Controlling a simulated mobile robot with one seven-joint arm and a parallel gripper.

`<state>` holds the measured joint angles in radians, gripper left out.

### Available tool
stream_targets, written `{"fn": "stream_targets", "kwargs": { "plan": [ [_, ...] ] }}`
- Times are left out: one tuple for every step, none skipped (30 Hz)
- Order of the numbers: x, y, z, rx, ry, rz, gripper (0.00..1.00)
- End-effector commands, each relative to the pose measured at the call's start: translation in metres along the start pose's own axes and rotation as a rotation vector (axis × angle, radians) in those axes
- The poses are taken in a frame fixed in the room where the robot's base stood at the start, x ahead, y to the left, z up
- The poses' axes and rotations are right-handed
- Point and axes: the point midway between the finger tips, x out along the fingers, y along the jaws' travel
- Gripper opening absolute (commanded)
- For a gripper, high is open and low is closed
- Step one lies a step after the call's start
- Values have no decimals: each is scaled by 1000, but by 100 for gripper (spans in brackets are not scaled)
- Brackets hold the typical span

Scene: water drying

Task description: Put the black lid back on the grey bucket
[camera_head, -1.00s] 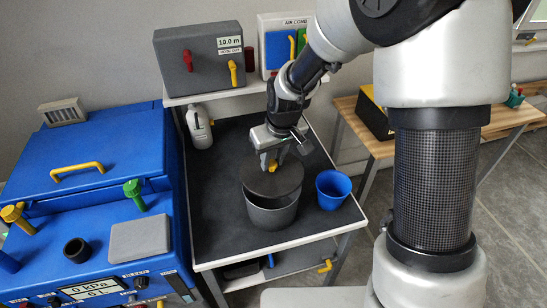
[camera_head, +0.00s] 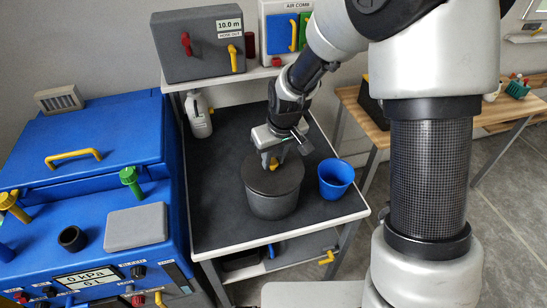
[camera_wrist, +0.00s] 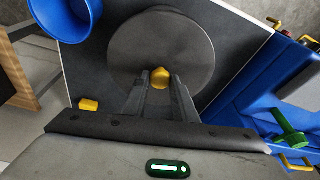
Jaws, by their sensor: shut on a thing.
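The black lid (camera_head: 272,178) lies over the top of the grey bucket (camera_head: 272,206) and looks level, covering the opening. Whether its rim is fully seated cannot be told. My gripper (camera_head: 271,160) is above the lid, shut on its yellow knob (camera_head: 273,163). In the wrist view, the round lid (camera_wrist: 160,42) fills the upper middle, with the yellow knob (camera_wrist: 160,77) between my gripper's fingertips (camera_wrist: 160,82). The bucket is hidden under the lid there.
A blue cup (camera_head: 336,180) stands just right of the bucket on the dark tabletop (camera_head: 220,225). A white jug (camera_head: 199,115) stands at the back left. A blue machine (camera_head: 90,150) is at the left, and a grey box (camera_head: 198,45) is on the raised shelf behind.

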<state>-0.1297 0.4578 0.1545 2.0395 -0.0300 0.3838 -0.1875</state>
Motion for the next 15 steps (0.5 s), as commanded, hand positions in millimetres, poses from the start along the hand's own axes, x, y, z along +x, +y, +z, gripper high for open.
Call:
{"fn": "stream_targets", "kwargs": {
  "plan": [
    [2,0,0,0,0,0,0],
    [2,0,1,0,0,0,0],
    [3,0,1,0,0,0,0],
    [4,0,1,0,0,0,0],
    [4,0,1,0,0,0,0],
    [5,0,1,0,0,0,0],
    [6,0,2,0,0,0,0],
    [6,0,2,0,0,0,0],
    [7,0,2,0,0,0,0],
    [8,0,2,0,0,0,0],
    [8,0,2,0,0,0,0],
    [9,0,2,0,0,0,0],
    [10,0,3,0,0,0,0],
    [10,0,3,0,0,0,0],
    [11,0,3,0,0,0,0]
  ]
}}
